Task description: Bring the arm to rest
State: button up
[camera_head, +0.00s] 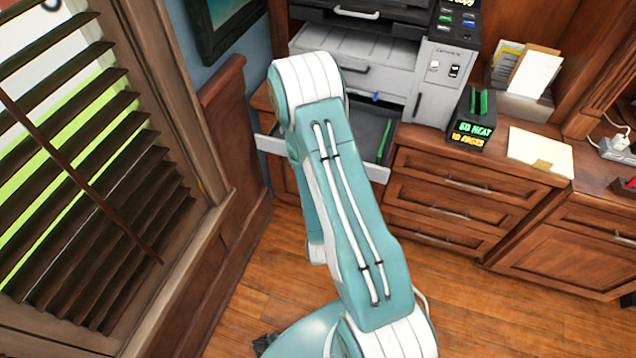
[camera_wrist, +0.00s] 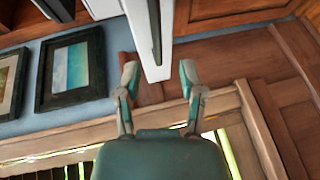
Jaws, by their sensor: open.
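My arm (camera_head: 355,215) is teal and white. In the head view it rises from the bottom edge, bends in front of the copier and folds back down. My gripper (camera_wrist: 159,74) shows in the wrist view with its two fingers apart and nothing held. The end of a white panel (camera_wrist: 152,62), which looks like the copier's pulled-out tray, lies between or just beyond the fingertips; I cannot tell whether they touch. In the head view the gripper is not clearly seen.
The grey copier (camera_head: 345,62) has its bottom tray (camera_head: 268,145) pulled out. A window with dark blinds (camera_head: 75,170) is at left. Wood floor (camera_head: 465,300) is clear at lower right.

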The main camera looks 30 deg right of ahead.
dwell(0.3)
jog(key=w+a+r+m+g+y, duration=0.2)
jog(key=a+r+m+y, duration=0.15)
jog(key=r, duration=0.55)
jog(key=w+a+r+m+g+y, duration=0.1)
jog(key=a+r+m+g+y, duration=0.15)
jog(key=a+r+m, duration=0.4)
jog(key=s+a+r+m+g, duration=0.1)
jog(key=s+r+g, duration=0.1)
jog(key=s+r, duration=0.5)
jog(key=s+a+r+g+y, duration=0.1)
jog(key=s+r+g, duration=0.1)
jog(key=s+r, duration=0.5)
jog(key=s, duration=0.5)
jog(key=shift+s+m, duration=0.3)
jog(key=shift+m, duration=0.1)
